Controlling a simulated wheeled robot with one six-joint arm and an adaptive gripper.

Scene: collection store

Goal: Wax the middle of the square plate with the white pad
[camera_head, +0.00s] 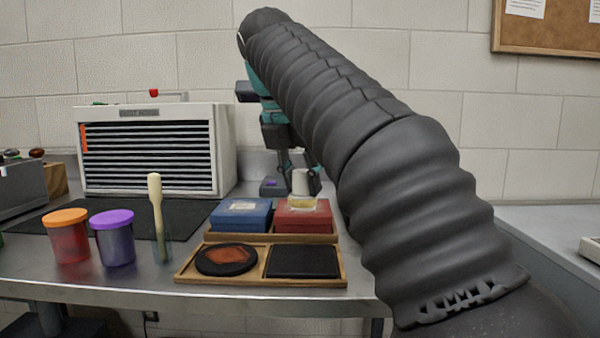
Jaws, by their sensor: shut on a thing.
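The square plate (303,262) is black and lies flat in the right half of a low wooden tray (190,279). A round black plate (212,261) with an orange-brown patch lies to its left. My gripper (296,184) hangs behind the tray, partly hidden by my arm. It is shut on a small white piece (301,182), which looks like the white pad. This piece is above and behind the red box (313,221), apart from the square plate. Its underside is not clear. A pale yellowish patch shows on top of the red box.
A blue box (240,216) stands left of the red one. Orange-lidded (70,240) and purple-lidded (117,242) jars and a glass with a pale-handled tool (156,210) stand left of the tray. A white slatted cabinet (150,150) stands behind. My arm covers the right side.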

